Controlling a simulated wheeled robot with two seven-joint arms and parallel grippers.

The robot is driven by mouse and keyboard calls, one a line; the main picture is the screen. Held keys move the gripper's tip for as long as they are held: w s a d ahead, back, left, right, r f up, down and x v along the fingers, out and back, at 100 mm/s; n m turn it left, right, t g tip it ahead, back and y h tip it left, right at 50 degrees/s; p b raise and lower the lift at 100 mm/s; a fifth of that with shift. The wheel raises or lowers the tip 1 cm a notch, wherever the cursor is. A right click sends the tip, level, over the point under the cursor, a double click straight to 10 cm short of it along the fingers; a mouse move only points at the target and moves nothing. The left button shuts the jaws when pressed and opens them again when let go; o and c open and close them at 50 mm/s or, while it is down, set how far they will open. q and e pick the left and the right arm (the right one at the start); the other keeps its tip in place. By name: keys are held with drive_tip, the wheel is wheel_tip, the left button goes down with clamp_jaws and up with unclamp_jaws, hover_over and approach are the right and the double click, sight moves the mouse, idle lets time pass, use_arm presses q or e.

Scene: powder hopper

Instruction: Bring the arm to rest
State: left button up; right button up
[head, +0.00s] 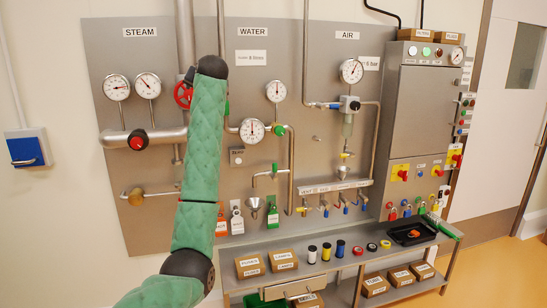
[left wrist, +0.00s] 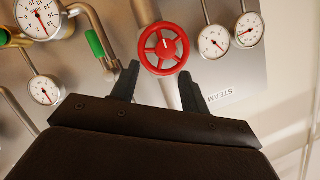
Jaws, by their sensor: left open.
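My left arm, in green padding, rises through the left middle of the head view, its upper end in front of the STEAM section. My left gripper is mostly hidden behind it there. In the left wrist view the left gripper (left wrist: 159,70) is open, its two dark fingers apart with nothing held between them. A red handwheel (left wrist: 164,48) lies just past the fingertips; I cannot tell whether they touch it. In the head view the red handwheel (head: 182,94) shows partly, left of the arm's upper end. My right gripper is in neither view.
A grey panel (head: 100,85) carries pipes, gauges and valves around the arm. Below, a bench (head: 300,243) holds boxes, coloured spools and a black tray (head: 411,233). A control cabinet (head: 408,110) stands at right. Open floor (head: 492,270) shows at lower right.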

use_arm(q)
drive_tip(key=s+d+r+n+t+h, duration=0.1)
drive_tip(key=s+d+r+t+h, duration=0.2)
drive_tip(key=s, duration=0.8)
drive_tip(key=s+d+f+m+g+h, duration=0.1)
drive_tip(key=s+d+f+g+h, duration=0.1)
drive_tip(key=s+f, duration=1)
drive_tip(key=s+d+f+g+h, duration=0.1)
drive_tip(key=s+d+f+g, duration=0.35)
drive_tip(key=f, duration=1.35)
drive_tip(key=s+f+m+t+h, duration=0.1)
drive_tip(key=s+f+h, duration=0.1)
drive_tip(key=s+f, duration=1.1)
drive_tip(key=s+f+g, duration=0.8)
drive_tip(key=s+f, duration=2.3)
drive_tip(key=s, duration=0.1)
drive_tip(key=shift+s+d, duration=0.25)
drive_tip(key=shift+s, duration=0.15)
drive_tip(key=shift+f, duration=0.15)
